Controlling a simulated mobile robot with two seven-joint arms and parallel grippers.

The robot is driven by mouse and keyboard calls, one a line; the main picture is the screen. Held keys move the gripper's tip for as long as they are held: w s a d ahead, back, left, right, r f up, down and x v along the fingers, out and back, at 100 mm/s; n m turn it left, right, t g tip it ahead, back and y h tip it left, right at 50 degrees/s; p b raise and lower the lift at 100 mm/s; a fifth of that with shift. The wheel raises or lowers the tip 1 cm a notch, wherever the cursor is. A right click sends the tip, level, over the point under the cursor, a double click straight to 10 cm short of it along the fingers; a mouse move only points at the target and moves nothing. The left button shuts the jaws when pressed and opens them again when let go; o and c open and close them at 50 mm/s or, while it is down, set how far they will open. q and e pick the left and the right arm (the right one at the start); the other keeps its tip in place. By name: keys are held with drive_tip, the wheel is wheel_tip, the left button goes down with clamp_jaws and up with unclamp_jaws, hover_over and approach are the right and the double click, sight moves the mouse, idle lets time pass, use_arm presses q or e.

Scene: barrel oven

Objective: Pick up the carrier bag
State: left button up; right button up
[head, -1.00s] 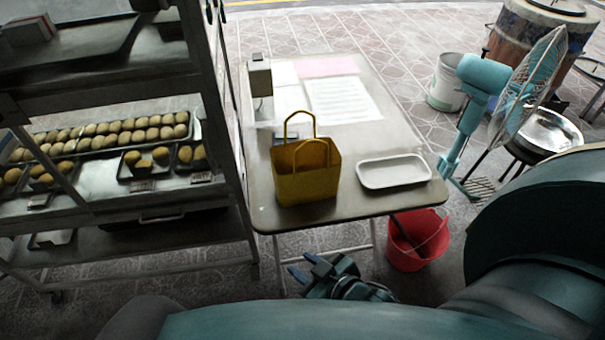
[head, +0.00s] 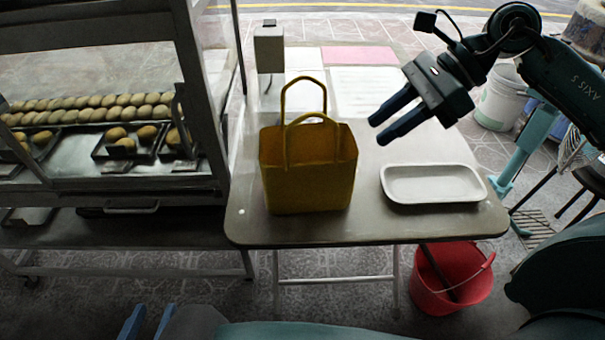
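The yellow-brown carrier bag (head: 306,178) stands upright on the table (head: 365,225), left of the middle, with its two handles raised in loops. My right gripper (head: 377,130) hangs above the table to the right of the bag, apart from it. Its two blue fingers point left and down toward the bag, with a gap and nothing between them.
A white tray (head: 433,197) lies on the table right of the bag. Papers (head: 366,90) and a grey dispenser (head: 269,50) are behind it. A metal rack with bread (head: 85,104) stands close on the left. A red bucket (head: 450,295) is below the table's right end.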

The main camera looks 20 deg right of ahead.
sight(350, 162)
drive_tip(key=x, duration=0.7)
drive_tip(key=shift+a+f, duration=0.1)
drive_tip(key=shift+f, duration=0.05)
drive_tip(key=x, duration=0.5)
drive_tip(key=shift+w+f, duration=0.15)
drive_tip(key=shift+f, duration=0.2)
drive_tip(key=shift+c, duration=0.4)
clamp_jaws()
